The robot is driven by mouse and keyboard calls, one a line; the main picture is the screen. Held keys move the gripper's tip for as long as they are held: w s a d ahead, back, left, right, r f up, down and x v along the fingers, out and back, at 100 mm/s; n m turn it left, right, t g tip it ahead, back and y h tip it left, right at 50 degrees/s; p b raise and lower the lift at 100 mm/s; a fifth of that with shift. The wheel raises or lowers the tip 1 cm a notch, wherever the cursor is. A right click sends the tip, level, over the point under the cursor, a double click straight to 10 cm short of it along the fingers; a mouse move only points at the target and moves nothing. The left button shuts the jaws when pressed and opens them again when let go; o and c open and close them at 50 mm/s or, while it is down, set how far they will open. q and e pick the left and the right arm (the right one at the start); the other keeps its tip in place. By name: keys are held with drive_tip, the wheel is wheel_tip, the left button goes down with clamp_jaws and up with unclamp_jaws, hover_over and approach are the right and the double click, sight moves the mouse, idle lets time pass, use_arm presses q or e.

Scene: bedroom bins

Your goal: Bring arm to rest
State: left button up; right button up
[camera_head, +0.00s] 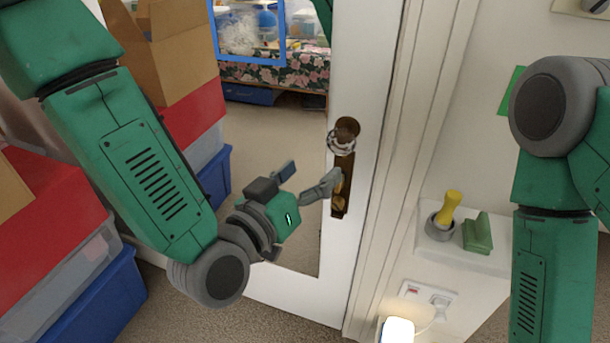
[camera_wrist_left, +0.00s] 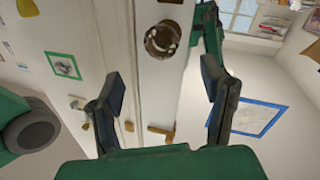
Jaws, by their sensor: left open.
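My left gripper (camera_head: 307,179) reaches in from the left in the head view, in front of the white door (camera_head: 350,80). Its fingers are spread and nothing is between them. In the left wrist view the same open gripper (camera_wrist_left: 165,90) faces the door edge. A round bronze door knob (camera_head: 346,130) is just above and right of the fingertips, and it also shows in the left wrist view (camera_wrist_left: 162,40). My right arm hangs along the right edge of the head view. Its gripper is out of the picture.
Stacked red and blue bins (camera_head: 110,290) and a cardboard box (camera_head: 175,50) fill the left side. A small white ledge (camera_head: 470,258) at the right holds a yellow-handled item (camera_head: 448,207) and a green block (camera_head: 477,233). Carpet (camera_head: 262,125) shows clear beyond the left gripper.

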use_arm(q)
drive_tip(key=shift+s+a, duration=0.35)
drive_tip(key=shift+s, duration=0.2)
